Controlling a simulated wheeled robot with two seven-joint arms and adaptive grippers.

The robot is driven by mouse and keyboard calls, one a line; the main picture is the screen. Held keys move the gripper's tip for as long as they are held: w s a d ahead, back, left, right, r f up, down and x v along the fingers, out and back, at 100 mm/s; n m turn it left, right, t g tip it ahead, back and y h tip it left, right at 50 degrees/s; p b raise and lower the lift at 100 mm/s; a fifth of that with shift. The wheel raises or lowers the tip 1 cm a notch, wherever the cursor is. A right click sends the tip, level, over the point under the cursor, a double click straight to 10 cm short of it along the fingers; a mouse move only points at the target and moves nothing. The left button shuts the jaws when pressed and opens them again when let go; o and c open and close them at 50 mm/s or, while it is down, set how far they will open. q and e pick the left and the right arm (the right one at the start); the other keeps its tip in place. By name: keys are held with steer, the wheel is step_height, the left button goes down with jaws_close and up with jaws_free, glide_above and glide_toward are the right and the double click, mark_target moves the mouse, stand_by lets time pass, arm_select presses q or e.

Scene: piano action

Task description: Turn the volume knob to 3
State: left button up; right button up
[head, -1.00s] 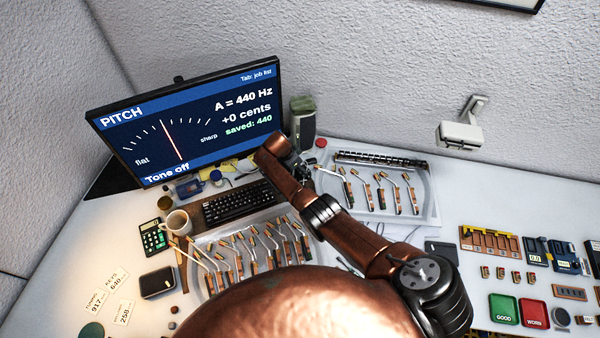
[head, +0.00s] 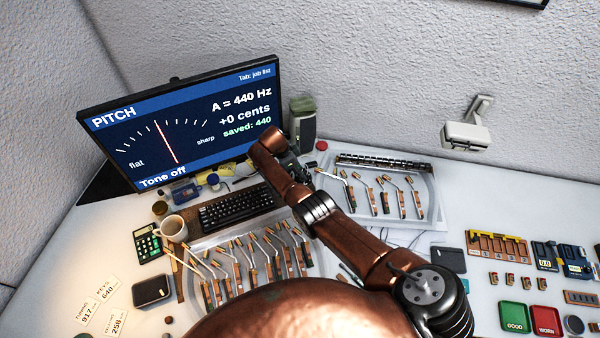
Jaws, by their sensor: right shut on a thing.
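The volume knob itself is not distinguishable; my right arm and gripper cover the place in front of the upright grey-green box (head: 303,118) beside the monitor. My right gripper (head: 303,172) is at the lower front of that box, its fingers small, dark and partly hidden by my copper arm link. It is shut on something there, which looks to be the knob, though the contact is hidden. The knob's scale and pointer cannot be read. The monitor (head: 190,125) shows PITCH, A = 440 Hz, +0 cents and Tone off. My left gripper is not in view.
A red button (head: 321,146) sits just right of the gripper. A tray (head: 432,215) of hammer parts lies to the right. A keyboard (head: 238,207), mug (head: 173,229) and calculator (head: 147,243) lie left. Green and red trays (head: 514,318) are at far right.

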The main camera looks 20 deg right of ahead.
steer(key=shift+d, duration=0.15)
steer(key=o, duration=1.1)
steer(key=shift+r, duration=0.1)
steer(key=shift+a+r, duration=0.25)
steer(key=shift+r, duration=0.1)
steer(key=v, duration=1.1)
